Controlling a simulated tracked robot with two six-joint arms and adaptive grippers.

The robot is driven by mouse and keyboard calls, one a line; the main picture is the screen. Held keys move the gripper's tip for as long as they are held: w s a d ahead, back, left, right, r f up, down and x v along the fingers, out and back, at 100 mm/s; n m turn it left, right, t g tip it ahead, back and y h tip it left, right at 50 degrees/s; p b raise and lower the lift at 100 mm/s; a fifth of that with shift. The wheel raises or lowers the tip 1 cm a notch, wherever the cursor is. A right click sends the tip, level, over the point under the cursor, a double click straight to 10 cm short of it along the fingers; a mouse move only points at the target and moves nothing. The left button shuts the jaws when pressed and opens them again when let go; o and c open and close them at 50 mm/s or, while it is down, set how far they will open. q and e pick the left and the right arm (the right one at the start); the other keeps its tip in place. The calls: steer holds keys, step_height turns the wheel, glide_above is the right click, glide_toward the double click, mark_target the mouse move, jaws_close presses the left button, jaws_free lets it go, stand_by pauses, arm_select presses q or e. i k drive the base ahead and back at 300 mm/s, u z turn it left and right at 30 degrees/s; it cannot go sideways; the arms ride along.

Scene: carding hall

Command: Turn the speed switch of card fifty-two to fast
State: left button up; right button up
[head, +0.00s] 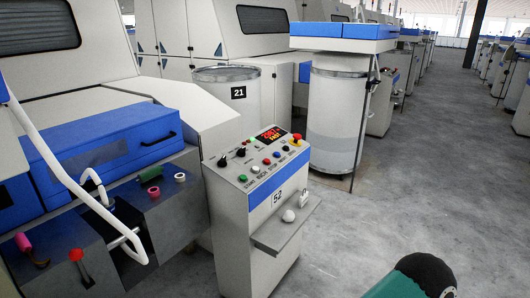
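The control stand of card fifty-two (232,246) is in the middle of the head view, with the number 52 on its front. Its sloped top carries two black rotary knobs, a left one (222,161) and a right one (241,152). The lettering beside them is too small to read, so I cannot tell which is the speed switch or where it points. Several coloured buttons and a red mushroom button (296,139) are there too. Neither gripper is in view.
A grey shelf (272,238) juts from the stand's front with a small white ball (289,215) on it. The carding machine with a blue cover (100,150) and a bent white bar (52,165) stands left. A tall can (336,125) stands behind. Grey floor (420,170) is clear at right.

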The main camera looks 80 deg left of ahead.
mark_target(222, 163)
steer(key=z, duration=0.15)
steer(key=i, duration=1)
steer(key=u, duration=3.85)
steer(key=i, duration=1)
steer(key=z, duration=0.2)
